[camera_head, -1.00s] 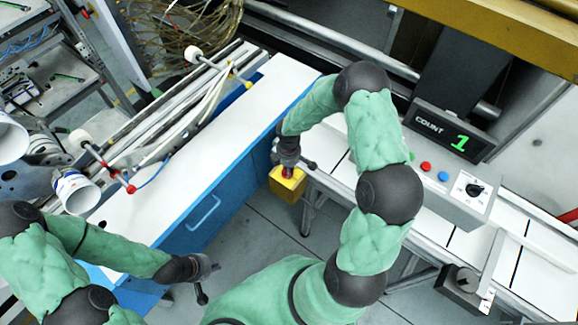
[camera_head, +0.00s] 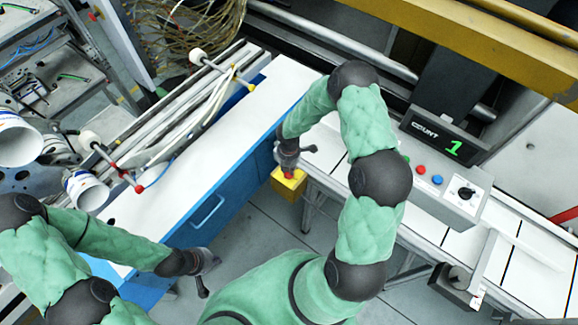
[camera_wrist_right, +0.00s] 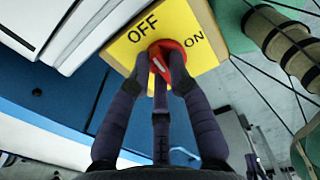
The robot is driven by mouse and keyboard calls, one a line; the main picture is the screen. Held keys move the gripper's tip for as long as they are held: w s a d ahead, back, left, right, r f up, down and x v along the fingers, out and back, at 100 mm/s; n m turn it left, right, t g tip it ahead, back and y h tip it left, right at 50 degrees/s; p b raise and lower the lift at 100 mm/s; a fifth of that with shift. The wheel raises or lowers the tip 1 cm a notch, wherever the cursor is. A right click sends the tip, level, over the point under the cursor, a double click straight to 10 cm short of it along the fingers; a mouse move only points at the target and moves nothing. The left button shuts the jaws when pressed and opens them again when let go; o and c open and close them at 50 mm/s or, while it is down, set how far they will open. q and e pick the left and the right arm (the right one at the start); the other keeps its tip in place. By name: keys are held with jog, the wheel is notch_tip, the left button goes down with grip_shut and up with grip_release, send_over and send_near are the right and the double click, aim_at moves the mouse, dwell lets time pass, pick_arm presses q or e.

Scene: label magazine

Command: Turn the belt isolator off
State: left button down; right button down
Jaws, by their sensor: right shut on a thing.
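The belt isolator is a yellow box (camera_head: 287,186) with a red knob (camera_head: 289,175), beside the conveyor in the head view. In the right wrist view the yellow face (camera_wrist_right: 120,48) carries the words OFF and ON, and the red knob (camera_wrist_right: 172,58) has a white mark that appears to lie toward the OFF side. My right gripper (camera_wrist_right: 159,84) is shut on the knob, its dark fingers covering part of it. It also shows above the box in the head view (camera_head: 289,166). My left gripper (camera_head: 212,262) hangs away from the isolator, near the blue cabinet; its opening is unclear.
A blue cabinet with a white top (camera_head: 160,205) stands left of the isolator. The conveyor (camera_head: 440,235) runs on the right, with a control box (camera_head: 440,190) and a COUNT display (camera_head: 445,135) reading 1. White rolls (camera_head: 88,190) are at the left.

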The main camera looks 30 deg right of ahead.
jog(key=shift+n, duration=0.5)
jog(key=c, duration=1.1)
grip_release()
jog(key=shift+c, duration=0.2)
notch_tip(320, 180, up, 12)
